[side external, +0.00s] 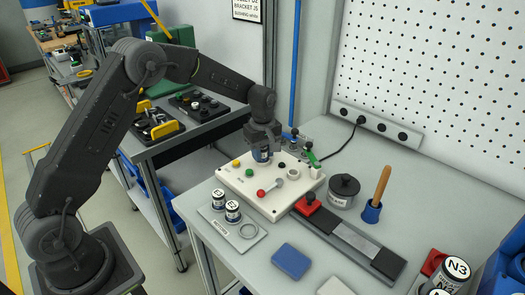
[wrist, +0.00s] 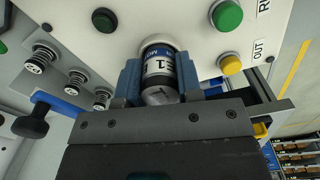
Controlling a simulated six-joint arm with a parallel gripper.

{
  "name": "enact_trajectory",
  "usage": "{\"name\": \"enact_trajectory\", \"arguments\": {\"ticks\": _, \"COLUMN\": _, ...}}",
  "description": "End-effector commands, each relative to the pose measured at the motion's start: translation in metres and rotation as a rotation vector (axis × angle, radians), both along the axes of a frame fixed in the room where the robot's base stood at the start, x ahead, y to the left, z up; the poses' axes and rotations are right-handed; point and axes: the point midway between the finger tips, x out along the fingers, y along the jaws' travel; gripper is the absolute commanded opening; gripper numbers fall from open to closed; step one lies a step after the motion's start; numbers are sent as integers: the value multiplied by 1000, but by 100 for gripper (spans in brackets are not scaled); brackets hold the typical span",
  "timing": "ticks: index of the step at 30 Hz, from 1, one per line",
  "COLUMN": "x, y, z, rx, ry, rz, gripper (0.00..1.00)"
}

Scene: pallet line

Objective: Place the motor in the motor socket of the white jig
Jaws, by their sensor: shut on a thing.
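My gripper (side external: 263,148) is at the jig's back part, shut on a motor (side external: 261,156), a small cylinder with a blue and white label. In the wrist view the motor (wrist: 158,66) sits between the blue fingers of my gripper (wrist: 160,82), its label reading "1". Its far end meets a round pale rim on the jig (wrist: 185,20), which looks like the motor socket. How deep it sits is hidden.
Two motors (side external: 232,210) stand on a small tray (side external: 225,228) left of the jig, beside an empty ring.

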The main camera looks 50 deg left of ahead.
Motion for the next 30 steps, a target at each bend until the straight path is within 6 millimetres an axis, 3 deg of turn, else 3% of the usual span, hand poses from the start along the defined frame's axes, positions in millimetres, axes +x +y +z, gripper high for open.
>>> {"name": "enact_trajectory", "arguments": {"ticks": 8, "x": 0, "y": 0, "z": 0, "rx": 0, "ry": 1, "rz": 0, "gripper": 58}}
{"name": "enact_trajectory", "arguments": {"ticks": 17, "x": 0, "y": 0, "z": 3, "rx": 0, "ry": -1, "rz": 0, "gripper": 58}}
{"name": "enact_trajectory", "arguments": {"ticks": 23, "x": 0, "y": 0, "z": 30, "rx": 0, "ry": -3, "rz": 0, "gripper": 58}}
{"name": "enact_trajectory", "arguments": {"ticks": 30, "x": 0, "y": 0, "z": 81, "rx": 0, "ry": -2, "rz": 0, "gripper": 58}}
